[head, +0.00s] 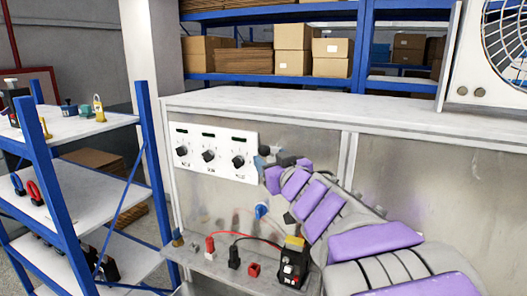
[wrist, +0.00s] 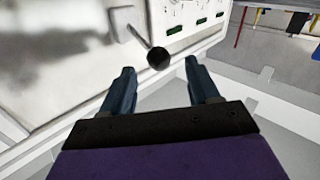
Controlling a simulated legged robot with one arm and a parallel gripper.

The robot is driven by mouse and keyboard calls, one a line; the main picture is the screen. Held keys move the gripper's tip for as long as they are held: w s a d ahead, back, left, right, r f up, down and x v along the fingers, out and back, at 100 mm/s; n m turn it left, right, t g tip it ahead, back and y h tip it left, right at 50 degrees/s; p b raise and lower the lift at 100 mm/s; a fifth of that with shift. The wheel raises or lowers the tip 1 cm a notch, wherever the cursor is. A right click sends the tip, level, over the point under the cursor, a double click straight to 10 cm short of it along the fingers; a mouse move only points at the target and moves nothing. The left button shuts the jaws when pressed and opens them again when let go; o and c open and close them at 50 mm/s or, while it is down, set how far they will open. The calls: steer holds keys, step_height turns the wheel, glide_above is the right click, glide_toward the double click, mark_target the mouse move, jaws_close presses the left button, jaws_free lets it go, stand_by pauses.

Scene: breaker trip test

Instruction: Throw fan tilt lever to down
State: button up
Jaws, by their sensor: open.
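In the wrist view, a lever with a black ball knob (wrist: 158,58) on a thin grey arm stands out from the pale cabinet front. It appears to be the fan tilt lever, though no label is readable. My gripper (wrist: 160,72) is open, its two blue-grey fingers spread on either side of the line to the ball. The ball is at or just beyond the fingertips; contact cannot be told. In the head view my gripper (head: 268,156) is at the cabinet front, just right of the white panel (head: 215,173), and my arm largely hides the lever.
The white panel carries three black dials (head: 208,156). Below it, a ledge holds a black and yellow device (head: 293,262), a red block (head: 254,270) and cables. A blue shelf rack (head: 60,190) stands at left. A fan unit (head: 490,55) sits on the cabinet top.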

mark_target(266, 155)
steer(key=x, duration=0.4)
steer(key=shift+x, duration=0.8)
steer(key=shift+w+d, duration=0.1)
steer(key=shift+w, duration=0.15)
jaws_close()
